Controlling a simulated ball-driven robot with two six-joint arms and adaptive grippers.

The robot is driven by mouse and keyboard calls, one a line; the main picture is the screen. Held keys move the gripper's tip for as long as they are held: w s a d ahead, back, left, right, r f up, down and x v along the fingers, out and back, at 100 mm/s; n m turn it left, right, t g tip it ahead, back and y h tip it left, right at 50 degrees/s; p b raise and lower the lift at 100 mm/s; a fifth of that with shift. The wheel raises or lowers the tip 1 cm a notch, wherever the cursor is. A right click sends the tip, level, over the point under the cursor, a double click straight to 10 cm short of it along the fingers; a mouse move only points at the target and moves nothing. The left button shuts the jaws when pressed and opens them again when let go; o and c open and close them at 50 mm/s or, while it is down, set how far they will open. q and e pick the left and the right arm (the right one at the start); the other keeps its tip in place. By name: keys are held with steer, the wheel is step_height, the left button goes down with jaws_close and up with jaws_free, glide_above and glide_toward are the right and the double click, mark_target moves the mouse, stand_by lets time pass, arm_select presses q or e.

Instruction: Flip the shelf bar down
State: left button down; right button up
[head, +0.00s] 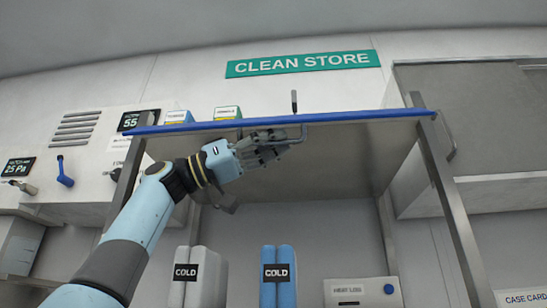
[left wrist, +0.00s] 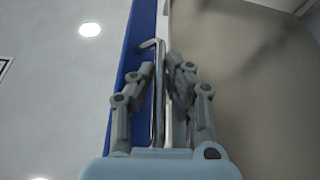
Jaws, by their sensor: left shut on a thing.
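The raised shelf has a blue front edge (head: 375,116) and a grey underside (head: 340,165) in the head view. The shelf bar is a thin metal rod with a bent end; it shows in the left wrist view (left wrist: 158,85), running along the blue edge between my fingers. My left gripper (head: 285,140) reaches up from the lower left to the shelf's front edge and is shut on the bar; it also shows in the left wrist view (left wrist: 160,95). My fingers hide part of the bar in the head view. My right gripper is not in view.
A short upright metal peg (head: 294,101) stands above the shelf edge. Small boxes (head: 228,113) sit on the shelf. Metal posts (head: 455,210) hold it on both sides. Below stand a white COLD case (head: 205,280) and a blue one (head: 287,290).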

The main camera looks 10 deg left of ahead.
arm_select(q)
steer(key=shift+w+f+m+g+b, duration=0.1)
steer(key=shift+w+m+g+b, duration=0.15)
steer(key=shift+m+g, duration=0.4)
steer(key=shift+w+f+m+g+b, duration=0.15)
steer(key=shift+w+m+g, duration=0.2)
steer(key=shift+m, duration=0.6)
steer(key=shift+r, duration=0.15)
steer(key=c, duration=1.6)
jaws_free()
steer(key=shift+w, duration=0.1)
steer(key=shift+c, duration=0.2)
